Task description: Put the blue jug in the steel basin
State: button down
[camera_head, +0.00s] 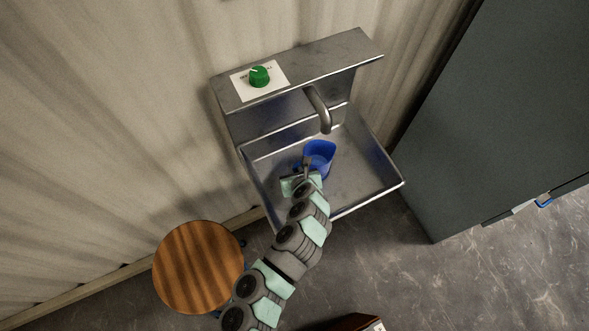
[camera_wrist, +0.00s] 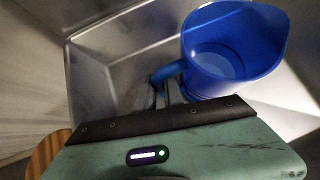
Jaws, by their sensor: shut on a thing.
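The blue jug (camera_head: 319,158) is inside the outline of the steel basin (camera_head: 367,172) in the head view, below the spout. In the wrist view the jug (camera_wrist: 237,45) is upright or nearly so, with its open mouth facing the camera. My gripper (camera_head: 306,172) reaches in over the basin's front edge and is shut on the jug's handle (camera_wrist: 170,72). The fingertips (camera_wrist: 165,88) are partly hidden by the gripper body. The basin wall (camera_wrist: 118,35) shows behind the jug. I cannot tell whether the jug's base touches the basin floor.
A curved metal spout (camera_head: 319,110) hangs over the basin, close behind the jug. A green knob (camera_head: 259,76) sits on the back ledge. A round wooden stool (camera_head: 198,267) stands at the lower left, and a grey cabinet (camera_head: 490,110) at the right. The basin's right part is clear.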

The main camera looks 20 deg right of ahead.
jog(key=c, duration=1.5)
grip_release()
jog(key=shift+o, duration=0.2)
jog(key=shift+s+r, duration=0.1)
jog(key=shift+r, duration=0.15)
jog(key=p+v, duration=0.1)
jog(key=v, duration=1)
jog(key=shift+s+r+p, duration=0.15)
jog(key=shift+s+p, duration=0.1)
jog(key=shift+p, duration=0.1)
